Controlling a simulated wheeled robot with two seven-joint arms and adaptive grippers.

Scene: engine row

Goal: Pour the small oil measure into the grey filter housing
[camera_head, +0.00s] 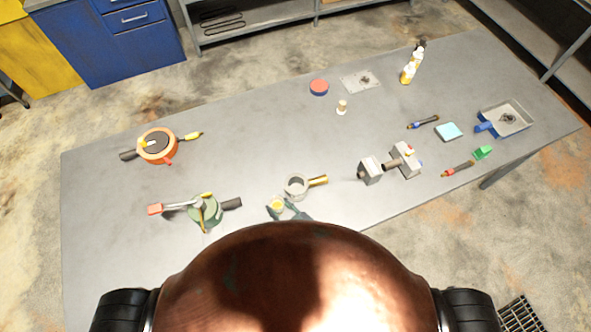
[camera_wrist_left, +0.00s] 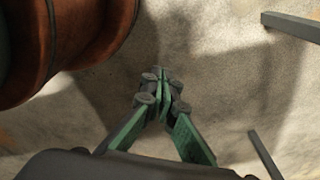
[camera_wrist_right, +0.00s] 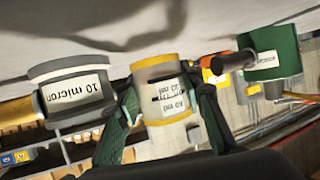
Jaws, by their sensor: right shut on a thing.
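The small oil measure (camera_head: 277,205) is a pale cup with yellow bands and a yellow inside. My right gripper (camera_head: 290,208) is shut around its side, and the measure looks about upright. My left gripper (camera_wrist_left: 163,85) is shut and empty over the floor.
A green housing (camera_head: 208,213) with a red-ended tool stands left of the measure. An orange housing (camera_head: 158,147) is farther left. Grey metal blocks (camera_head: 370,171) are to the right. Bottles (camera_head: 408,73) and a blue-handled tray (camera_head: 512,119) are farther off.

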